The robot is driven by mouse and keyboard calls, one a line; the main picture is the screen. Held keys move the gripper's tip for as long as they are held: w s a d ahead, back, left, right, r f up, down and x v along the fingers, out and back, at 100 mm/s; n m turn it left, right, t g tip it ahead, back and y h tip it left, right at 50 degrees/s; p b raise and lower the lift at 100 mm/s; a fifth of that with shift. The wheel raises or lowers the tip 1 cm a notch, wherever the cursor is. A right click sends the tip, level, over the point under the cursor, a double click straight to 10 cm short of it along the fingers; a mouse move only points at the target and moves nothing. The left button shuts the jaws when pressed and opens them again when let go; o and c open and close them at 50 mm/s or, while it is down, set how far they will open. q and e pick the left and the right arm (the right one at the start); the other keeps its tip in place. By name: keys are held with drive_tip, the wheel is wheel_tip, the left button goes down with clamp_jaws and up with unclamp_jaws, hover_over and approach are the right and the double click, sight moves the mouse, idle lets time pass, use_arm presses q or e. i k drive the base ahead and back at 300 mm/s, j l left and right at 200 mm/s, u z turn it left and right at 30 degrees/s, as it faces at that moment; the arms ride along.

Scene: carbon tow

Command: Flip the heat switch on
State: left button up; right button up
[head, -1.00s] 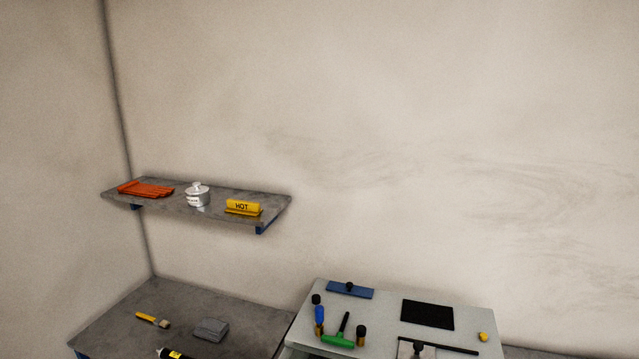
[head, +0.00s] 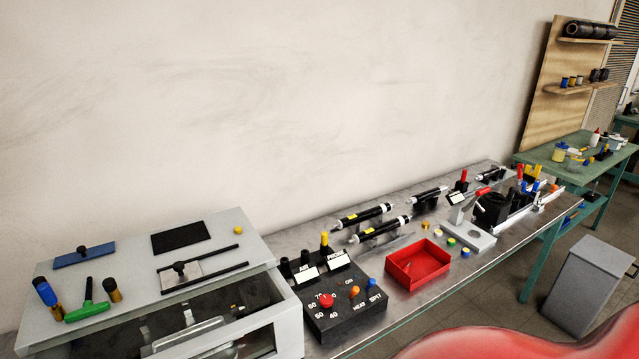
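A black control box (head: 342,309) stands on the grey bench, right of the glass-fronted cabinet. Its front panel carries a red dial knob (head: 326,300) with numbers around it. An orange-tipped toggle switch (head: 354,291) stands above the word HEAT. A blue-tipped switch (head: 371,283) stands above the word SPIT. An ON mark shows above the orange switch, but I cannot tell which way the switch is set. Neither of my grippers is in view.
A red tray (head: 418,264) sits right of the control box, with small coloured caps (head: 451,242) beyond it. Black and white cylinders (head: 363,215) lie behind. The grey cabinet (head: 290,318) bounds the box on the left. A large red rounded surface (head: 540,335) fills the lower right.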

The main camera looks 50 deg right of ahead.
sight(354, 290)
drive_tip(key=z, duration=1.55)
drive_tip(key=i+z, duration=0.2)
